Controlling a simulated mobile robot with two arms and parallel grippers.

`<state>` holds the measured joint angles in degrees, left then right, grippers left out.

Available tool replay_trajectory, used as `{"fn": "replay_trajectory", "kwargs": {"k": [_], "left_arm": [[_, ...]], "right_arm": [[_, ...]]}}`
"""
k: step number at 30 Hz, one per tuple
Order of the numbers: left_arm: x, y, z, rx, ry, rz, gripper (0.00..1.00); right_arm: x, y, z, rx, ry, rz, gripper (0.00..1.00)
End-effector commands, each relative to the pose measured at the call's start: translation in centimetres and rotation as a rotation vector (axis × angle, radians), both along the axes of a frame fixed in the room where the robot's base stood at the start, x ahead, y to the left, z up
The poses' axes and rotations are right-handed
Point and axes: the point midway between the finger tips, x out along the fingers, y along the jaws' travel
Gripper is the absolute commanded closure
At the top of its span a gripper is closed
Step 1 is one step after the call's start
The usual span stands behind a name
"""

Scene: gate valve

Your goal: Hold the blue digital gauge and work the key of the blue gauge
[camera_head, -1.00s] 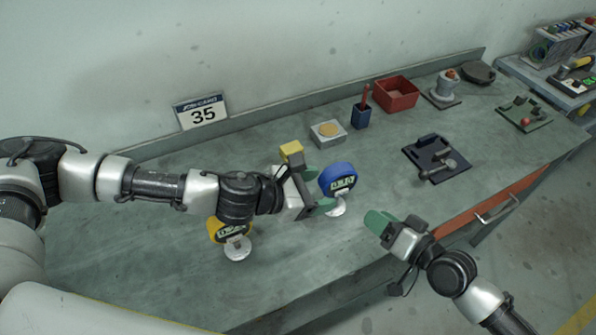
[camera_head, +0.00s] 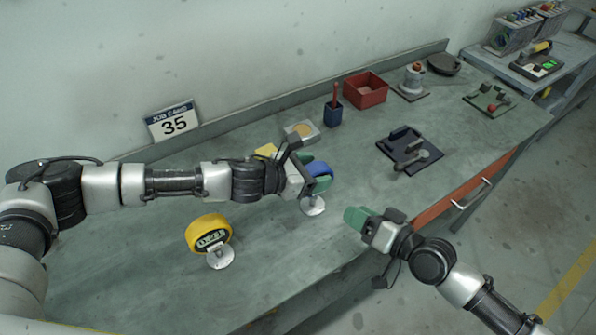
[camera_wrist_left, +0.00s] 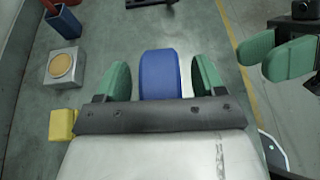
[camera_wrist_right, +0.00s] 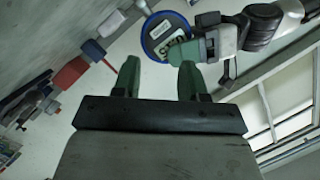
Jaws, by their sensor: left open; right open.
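The blue digital gauge (camera_head: 321,170) stands on the bench on a round pale base (camera_head: 312,206); my left gripper partly covers it in the head view. My left gripper (camera_head: 308,172) is open around it. In the left wrist view, the blue gauge body (camera_wrist_left: 160,76) sits between the two green fingers, with a gap at each side. My right gripper (camera_head: 360,220) is open and empty, apart from the gauge, near the bench's front edge. In the right wrist view, the gauge's face and display (camera_wrist_right: 168,36) show beyond the fingers, partly covered by a left finger. I cannot make out the key.
A yellow gauge (camera_head: 207,232) stands to the left. A yellow block (camera_head: 266,150) and a square box with a round top (camera_head: 301,132) are behind my left gripper. A blue cup (camera_head: 333,114), red bin (camera_head: 366,92) and dark fixture (camera_head: 408,150) stand farther along the bench.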

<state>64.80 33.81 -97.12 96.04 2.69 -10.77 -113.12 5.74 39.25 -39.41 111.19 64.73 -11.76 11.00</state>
Motion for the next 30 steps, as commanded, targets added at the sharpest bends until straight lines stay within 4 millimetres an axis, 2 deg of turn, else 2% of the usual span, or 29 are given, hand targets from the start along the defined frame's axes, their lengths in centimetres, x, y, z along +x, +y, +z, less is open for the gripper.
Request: {"fn": "replay_trajectory", "kwargs": {"k": [12, 25, 30], "left_arm": [[0.40, -0.67, -0.36, 0.000, 0.000, 0.000, 0.31], [0.39, -0.66, -0.33, 0.001, -0.001, 0.000, 0.97], [0.39, -0.66, -0.33, 0.001, -0.001, 0.000, 0.97]], "right_arm": [[0.00, 0.00, 0.00, 0.000, 0.000, 0.000, 0.57], [0.00, 0.00, 0.00, 0.000, 0.000, 0.000, 0.57], [0.00, 0.00, 0.00, 0.000, 0.000, 0.000, 0.83]]}}
